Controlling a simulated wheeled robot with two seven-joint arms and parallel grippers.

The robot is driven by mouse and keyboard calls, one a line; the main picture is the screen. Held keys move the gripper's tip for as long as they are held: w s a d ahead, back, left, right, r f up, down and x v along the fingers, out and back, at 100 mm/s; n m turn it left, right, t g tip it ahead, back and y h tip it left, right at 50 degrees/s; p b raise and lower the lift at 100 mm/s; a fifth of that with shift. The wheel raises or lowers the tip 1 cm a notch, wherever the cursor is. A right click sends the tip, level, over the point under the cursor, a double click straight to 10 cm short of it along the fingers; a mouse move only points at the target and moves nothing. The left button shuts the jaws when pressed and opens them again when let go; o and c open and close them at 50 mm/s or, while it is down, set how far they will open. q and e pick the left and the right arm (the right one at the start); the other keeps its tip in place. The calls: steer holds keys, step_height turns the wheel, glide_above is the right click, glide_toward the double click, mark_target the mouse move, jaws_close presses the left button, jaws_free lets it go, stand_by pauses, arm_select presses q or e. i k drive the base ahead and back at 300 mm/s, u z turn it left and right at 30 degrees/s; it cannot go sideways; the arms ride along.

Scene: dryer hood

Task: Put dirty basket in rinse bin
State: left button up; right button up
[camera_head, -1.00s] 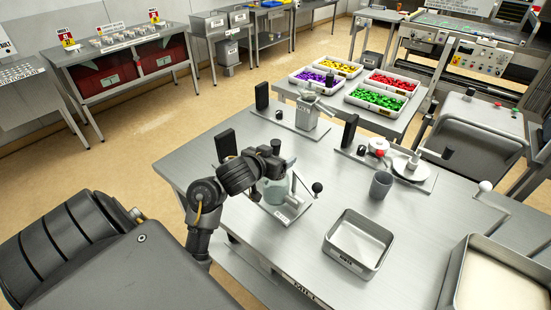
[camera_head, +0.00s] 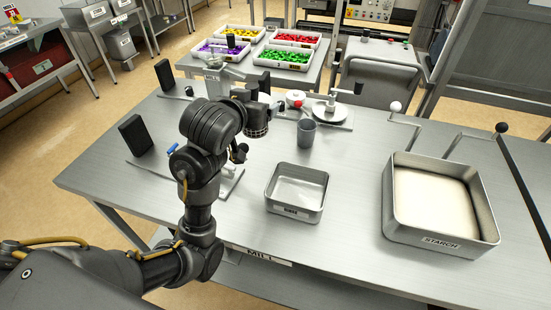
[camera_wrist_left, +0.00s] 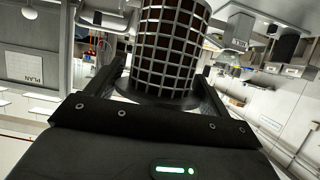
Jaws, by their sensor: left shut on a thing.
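My left gripper (camera_wrist_left: 162,88) is shut on a dark mesh basket (camera_wrist_left: 170,40) with a grid wall, which fills the upper middle of the left wrist view. In the head view my left arm reaches in from the left over the table, and the basket (camera_head: 257,123) shows as a small dark mesh cylinder at the arm's far end. A small open steel bin (camera_head: 297,187) stands right of and nearer than the basket; it looks empty, and its front label is too small to read surely. My right gripper is not in view.
A larger steel bin labelled STARCH (camera_head: 440,238) holds pale contents at right. A grey cup (camera_head: 307,133) stands behind the small bin. A station with a white plate (camera_head: 330,110) and a black block (camera_head: 135,135) are also on the table. Bare tabletop lies between the bins.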

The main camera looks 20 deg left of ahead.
mark_target(297, 196)
steer(key=k, duration=0.45)
steer(key=z, duration=2.1)
steer(key=i, duration=1.1)
steer(key=u, duration=2.1)
